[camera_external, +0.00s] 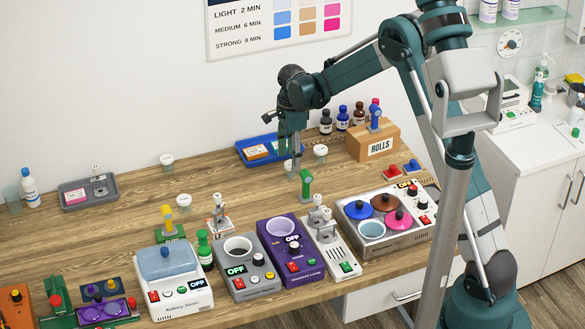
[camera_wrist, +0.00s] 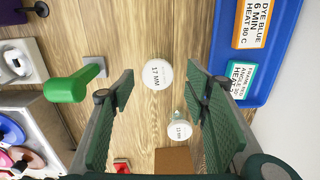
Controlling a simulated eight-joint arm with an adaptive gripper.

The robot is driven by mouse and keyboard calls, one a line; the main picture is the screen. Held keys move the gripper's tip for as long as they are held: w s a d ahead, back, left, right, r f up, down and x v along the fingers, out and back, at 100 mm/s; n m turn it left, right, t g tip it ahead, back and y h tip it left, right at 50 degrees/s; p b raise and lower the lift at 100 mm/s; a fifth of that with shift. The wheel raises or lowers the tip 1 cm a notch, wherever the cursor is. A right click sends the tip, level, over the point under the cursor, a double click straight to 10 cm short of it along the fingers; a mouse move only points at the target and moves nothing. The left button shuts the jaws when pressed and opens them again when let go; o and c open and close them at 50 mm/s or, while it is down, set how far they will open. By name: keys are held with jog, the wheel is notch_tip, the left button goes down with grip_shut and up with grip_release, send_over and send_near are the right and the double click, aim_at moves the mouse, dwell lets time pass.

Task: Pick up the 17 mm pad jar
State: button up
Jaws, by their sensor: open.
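A white round lid marked "17 MM" (camera_wrist: 157,74) shows in the wrist view, in the gap between my fingertips. In the external view, this jar (camera_external: 289,166) stands on the wooden table below my gripper, partly hidden by it. My gripper (camera_wrist: 161,80) is open, one finger on each side of the lid in the picture, with no visible contact. It also shows in the external view (camera_external: 296,165), pointing down. A second white-lidded jar (camera_wrist: 180,130) stands just beyond, its label too small to read surely; it also shows in the external view (camera_external: 320,151).
A blue tray (camera_external: 262,161) with labelled packets lies close by, at the right in the wrist view. A green-handled tool (camera_wrist: 70,86) stands on the other side. The ROLLS box (camera_external: 372,138) is behind the second jar. More white-lidded jars (camera_external: 183,200) stand farther left.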

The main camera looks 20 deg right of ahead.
dwell(0.3)
jog(key=shift+s+f, duration=0.15)
jog(key=shift+f, duration=2.45)
jog(key=c, duration=1)
